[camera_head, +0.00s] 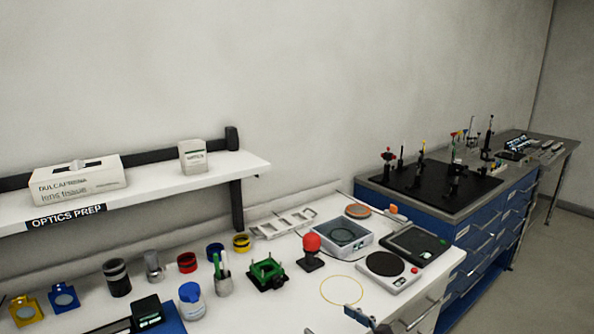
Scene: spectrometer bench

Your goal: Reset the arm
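A small grey and dark mechanical part (368,318) shows at the bottom edge, right of the middle, over the front of the white bench. It may be the tip of my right gripper, but most of it is cut off and I cannot tell its opening. No held object shows there. My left gripper is not in view.
The white bench carries a red-topped black stand (311,243), a green mount (267,274), a balance (388,270), a blue-capped jar (191,299) and several small cups. A shelf (228,170) hangs above. A blue cabinet (480,244) with black breadboard (415,190) stands right.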

